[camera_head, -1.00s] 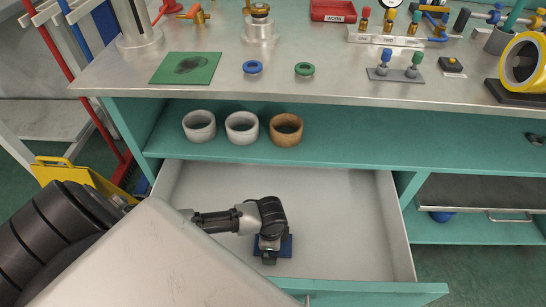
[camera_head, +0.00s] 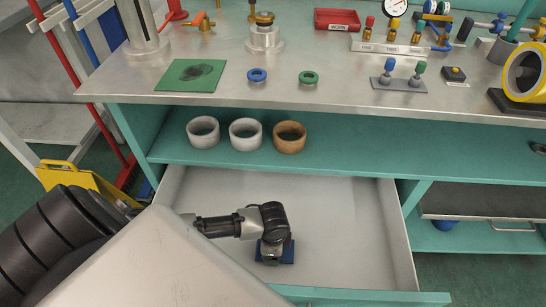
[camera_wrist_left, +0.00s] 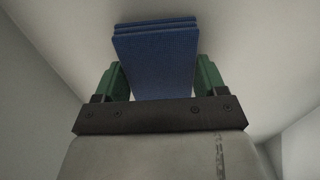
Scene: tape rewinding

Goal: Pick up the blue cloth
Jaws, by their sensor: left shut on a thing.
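The blue cloth (camera_head: 287,253) is a folded stack inside the open drawer (camera_head: 345,225), partly hidden under my left gripper (camera_head: 272,258). In the left wrist view the cloth (camera_wrist_left: 155,60) sits between the two green fingers of my left gripper (camera_wrist_left: 160,80). The gripper is shut on the cloth, with a finger at each side. It is low in the drawer; I cannot tell whether the cloth touches the drawer floor. My right gripper is not in view.
The drawer's walls surround the gripper, and the rest of its floor is bare. Above it, two grey rings and a brown ring (camera_head: 290,137) stand on the teal shelf (camera_head: 360,155). A green mat (camera_head: 190,76) lies on the bench top. A yellow stand (camera_head: 85,178) is at left.

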